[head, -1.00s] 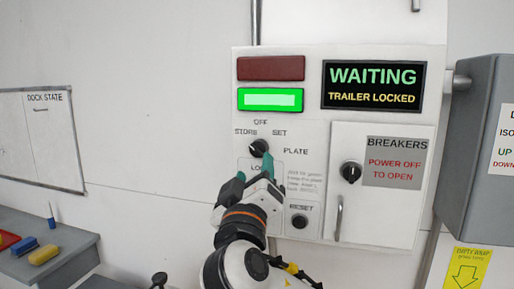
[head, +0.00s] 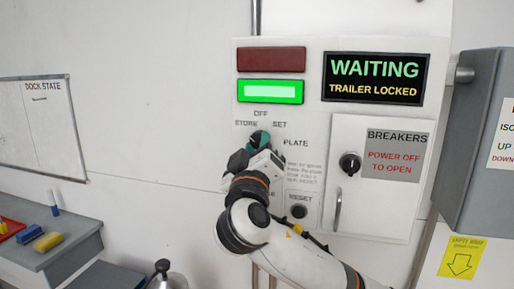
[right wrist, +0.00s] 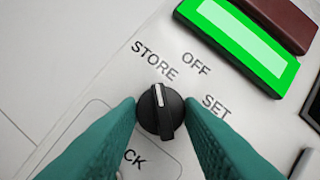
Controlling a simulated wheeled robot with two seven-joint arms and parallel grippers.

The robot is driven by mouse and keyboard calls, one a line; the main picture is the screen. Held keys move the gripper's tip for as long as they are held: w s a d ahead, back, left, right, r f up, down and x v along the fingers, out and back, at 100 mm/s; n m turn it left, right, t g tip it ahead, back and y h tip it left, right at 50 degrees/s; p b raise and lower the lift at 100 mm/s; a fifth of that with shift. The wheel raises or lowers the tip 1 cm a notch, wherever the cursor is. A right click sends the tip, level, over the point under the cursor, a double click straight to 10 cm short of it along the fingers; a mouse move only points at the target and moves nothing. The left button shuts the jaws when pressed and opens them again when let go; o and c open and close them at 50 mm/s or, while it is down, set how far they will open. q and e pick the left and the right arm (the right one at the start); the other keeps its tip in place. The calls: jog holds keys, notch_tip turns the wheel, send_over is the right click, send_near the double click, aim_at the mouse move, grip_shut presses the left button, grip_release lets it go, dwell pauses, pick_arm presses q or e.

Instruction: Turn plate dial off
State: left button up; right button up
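The plate dial is a round black knob (right wrist: 160,112) with a white pointer mark, among the labels STORE, OFF and SET. In the right wrist view its pointer is turned towards STORE. In the head view the dial (head: 259,138) is mostly hidden behind my right gripper (head: 257,143). The green fingers of my right gripper (right wrist: 160,112) stand on either side of the knob, very close to it, with what looks like a thin gap at each side. My left gripper is not in view.
The panel carries a dark red lamp (head: 271,59), a lit green lamp (head: 271,91) and a screen (head: 375,79) reading WAITING, TRAILER LOCKED. A breaker door (head: 382,205) with its own knob is at right, beside a RESET button (head: 299,211). A grey cabinet (head: 480,140) juts out further right.

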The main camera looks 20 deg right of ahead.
jog(key=shift+f+m+b, duration=0.15)
jog(key=shift+m+b, duration=0.15)
jog(key=shift+b, duration=0.15)
jog(key=m+h+b, duration=0.1)
jog(key=m+b, duration=0.2)
jog(key=m+g+h+b, duration=0.1)
jog(key=m+b, duration=0.2)
jog(key=b, duration=0.1)
jog(key=m+h+b, duration=0.2)
jog(key=b, duration=0.2)
jog(key=shift+w+a+f+m+g, duration=0.15)
jog(key=shift+a+f+m+g, duration=0.15)
jog(key=shift+m+g, duration=0.1)
jog(key=shift+w+r+m+g+h+b, duration=0.1)
jog(key=shift+m+g+h+b, duration=0.25)
jog(key=shift+m, duration=0.35)
jog(key=shift+s+r+m+g+h+b, duration=0.1)
jog(key=shift+m+h+b, duration=0.1)
jog(key=shift+m+b, duration=0.4)
jog(key=shift+w+r+m+g+h+b, duration=0.1)
jog(key=shift+m+g+h+b, duration=0.15)
jog(key=shift+m, duration=0.55)
jog(key=shift+r, duration=0.1)
jog(key=o, duration=1)
jog(key=shift+m, duration=0.3)
